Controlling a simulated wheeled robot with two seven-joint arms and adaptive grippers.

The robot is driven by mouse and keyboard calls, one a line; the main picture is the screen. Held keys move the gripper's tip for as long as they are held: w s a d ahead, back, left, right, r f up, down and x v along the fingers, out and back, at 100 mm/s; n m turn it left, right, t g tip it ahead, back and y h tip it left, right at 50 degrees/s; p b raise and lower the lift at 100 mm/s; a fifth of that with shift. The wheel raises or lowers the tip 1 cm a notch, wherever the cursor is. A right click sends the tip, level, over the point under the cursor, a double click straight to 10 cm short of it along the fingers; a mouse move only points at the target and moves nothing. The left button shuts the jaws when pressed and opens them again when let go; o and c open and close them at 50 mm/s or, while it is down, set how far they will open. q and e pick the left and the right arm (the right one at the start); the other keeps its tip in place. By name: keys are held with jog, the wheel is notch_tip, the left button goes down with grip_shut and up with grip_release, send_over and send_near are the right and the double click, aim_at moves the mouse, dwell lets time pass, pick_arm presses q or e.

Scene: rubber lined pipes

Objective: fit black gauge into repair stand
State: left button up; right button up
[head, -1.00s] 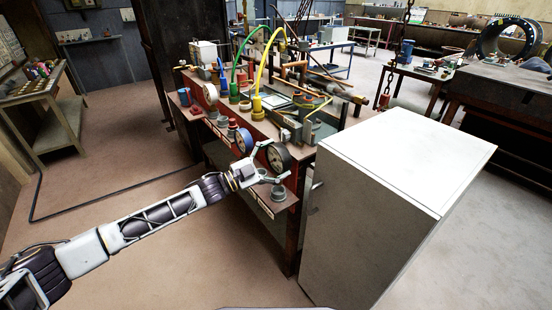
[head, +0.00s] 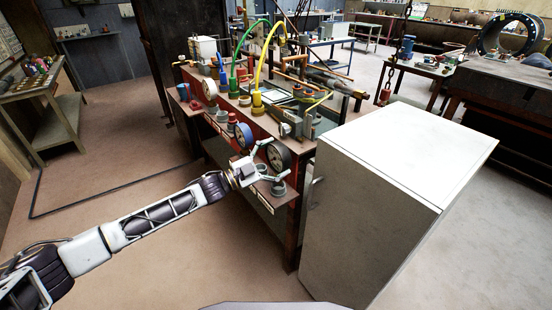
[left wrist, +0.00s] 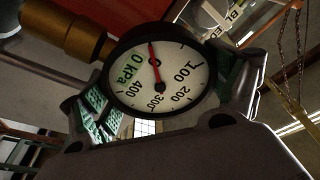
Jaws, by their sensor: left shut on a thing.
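The black gauge (head: 279,155) has a black rim, a pale dial and a red needle. It is at the front right corner of the red bench. My left gripper (head: 274,160) is shut on it, one finger above and one below. In the left wrist view the gauge (left wrist: 158,72) sits between the green finger pads, its dial marked in kPa, with a brass-coloured fitting (left wrist: 78,36) beside its rim. I cannot tell whether the gauge rests in a holder. No part is clearly recognisable as the repair stand. My right gripper is out of view.
A grey cup-like holder (head: 278,188) is just below my gripper. A tall white cabinet (head: 375,220) stands close at the right. The floor at the left is clear.

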aim_at(273, 168)
pick_arm(q)
jog(key=shift+r+p, duration=0.1)
jog(key=shift+p, duration=0.7)
dwell(1.8)
jog(key=shift+f+b, duration=0.9)
jog(key=shift+f, duration=0.95)
dwell(1.0)
jog(key=o, duration=1.2)
jog(key=shift+f, duration=0.15)
jog(key=shift+s+a, duration=0.1)
jog(key=shift+a, duration=0.05)
jog(key=shift+v, duration=5.85)
